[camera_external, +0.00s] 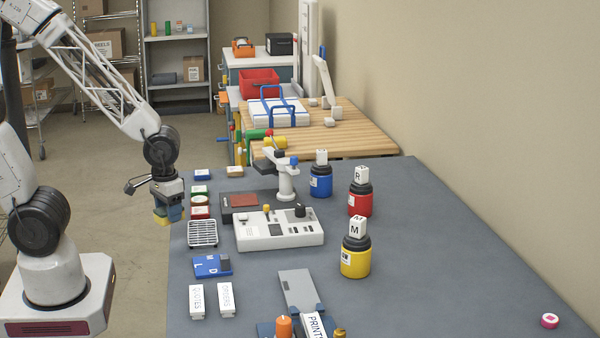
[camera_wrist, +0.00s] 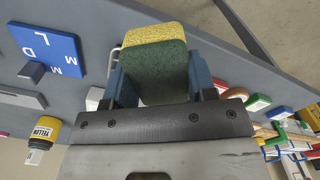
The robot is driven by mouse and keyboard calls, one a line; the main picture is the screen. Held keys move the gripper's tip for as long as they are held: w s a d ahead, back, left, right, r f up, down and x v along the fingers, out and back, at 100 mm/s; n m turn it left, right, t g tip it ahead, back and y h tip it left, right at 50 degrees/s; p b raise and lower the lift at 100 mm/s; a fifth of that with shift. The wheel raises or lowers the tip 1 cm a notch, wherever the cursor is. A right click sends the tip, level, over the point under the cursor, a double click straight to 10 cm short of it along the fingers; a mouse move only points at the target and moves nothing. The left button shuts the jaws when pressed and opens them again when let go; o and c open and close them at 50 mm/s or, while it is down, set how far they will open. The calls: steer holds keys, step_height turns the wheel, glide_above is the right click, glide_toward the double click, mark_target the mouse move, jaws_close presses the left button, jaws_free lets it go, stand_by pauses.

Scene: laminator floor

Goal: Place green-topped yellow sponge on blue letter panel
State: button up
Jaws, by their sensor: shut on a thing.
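My gripper (camera_external: 168,212) is shut on the green-topped yellow sponge (camera_wrist: 153,70). In the wrist view the sponge sits between the two blue fingers, with its dark green face toward the camera and its yellow part at the far end. In the external view the gripper hangs by the table's left edge, and the sponge is small and partly hidden there. The blue letter panel (camera_external: 208,266) lies flat on the table, nearer the external camera than the gripper. It also shows at the upper left of the wrist view (camera_wrist: 50,45), apart from the sponge, with white letters and a grey block on it.
A wire rack (camera_external: 202,234) lies between gripper and panel. Two white labelled blocks (camera_external: 197,301) lie in front of the panel. A white control box (camera_external: 280,232) stands to the right, with blue, red and yellow jars (camera_external: 355,262) beyond. The table's right part is mostly clear.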

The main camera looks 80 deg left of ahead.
steer(key=s+d+m, duration=0.6)
steer(key=s+d, duration=0.2)
steer(key=d, duration=0.1)
steer(key=shift+d+m, duration=0.3)
steer(key=shift+d, duration=0.05)
steer(key=shift+w, duration=0.15)
glide_above(200, 265)
steer(key=shift+a+f, duration=0.1)
steer(key=shift+f, duration=0.7)
stand_by(0.4)
steer(key=shift+f, duration=1.75)
steer(key=shift+f, duration=0.1)
